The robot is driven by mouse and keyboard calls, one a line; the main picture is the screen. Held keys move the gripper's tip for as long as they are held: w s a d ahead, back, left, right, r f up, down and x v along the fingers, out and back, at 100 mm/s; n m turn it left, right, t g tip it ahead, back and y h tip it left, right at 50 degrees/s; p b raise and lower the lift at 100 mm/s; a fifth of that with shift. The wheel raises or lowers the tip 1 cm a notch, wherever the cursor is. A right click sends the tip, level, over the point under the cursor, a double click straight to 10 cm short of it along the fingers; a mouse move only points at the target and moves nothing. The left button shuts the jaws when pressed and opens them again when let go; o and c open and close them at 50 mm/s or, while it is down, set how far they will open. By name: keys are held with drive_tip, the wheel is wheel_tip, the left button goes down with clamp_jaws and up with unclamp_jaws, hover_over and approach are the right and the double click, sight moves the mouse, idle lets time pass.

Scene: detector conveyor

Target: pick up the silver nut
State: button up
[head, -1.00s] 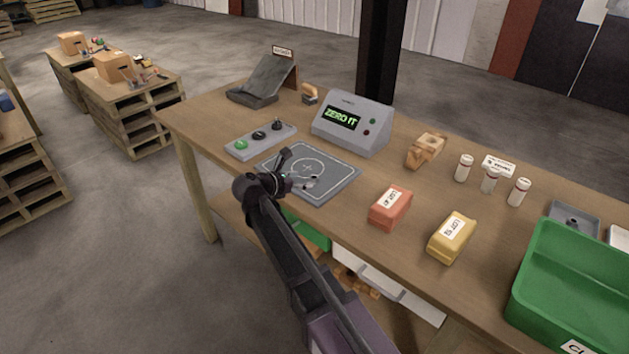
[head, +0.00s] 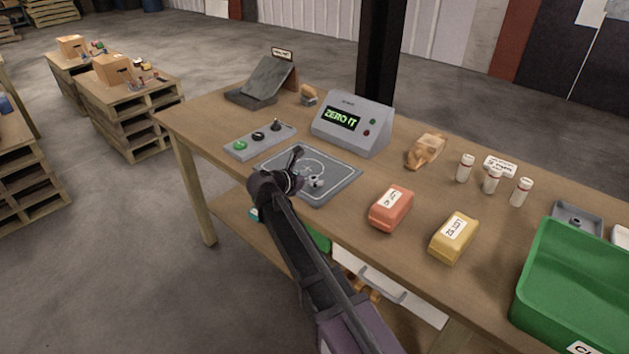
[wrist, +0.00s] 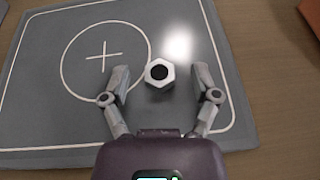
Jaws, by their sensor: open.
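The silver nut (wrist: 159,72) is a hexagon with a dark hole, lying on the grey pad just outside the drawn circle. In the wrist view it sits between the fingertips of my gripper (wrist: 160,80), which is open, with a gap on each side. I cannot tell how high the fingers are above the pad. In the head view the nut (head: 316,181) shows small beside my gripper (head: 294,170), over the pad (head: 335,192). My arm hides part of the pad's front edge.
A control box (head: 252,141) and a display unit reading "ZERO IT" (head: 352,124) stand behind the pad. An orange packet (head: 390,209) and a yellow packet (head: 452,238) lie to the right. A green bin (head: 570,285) stands at the far right.

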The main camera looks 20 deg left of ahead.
sight(311, 179)
clamp_jaws()
drive_tip(key=shift+r, duration=0.15)
wheel_tip(311, 179, up, 2)
drive_tip(key=shift+r+p, duration=0.1)
drive_tip(key=shift+p, duration=1.05)
drive_tip(key=shift+r+p, duration=0.75)
drive_tip(key=shift+p, duration=0.1)
drive_tip(key=s+d+r+p, duration=0.1)
drive_tip(key=s+d, duration=0.1)
drive_tip(key=s, duration=1.4)
drive_tip(key=shift+d, duration=0.1)
wheel_tip(311, 179, up, 9)
drive_tip(key=p, duration=0.8)
drive_tip(key=shift+p, duration=0.4)
drive_tip(key=shift+f, duration=0.1)
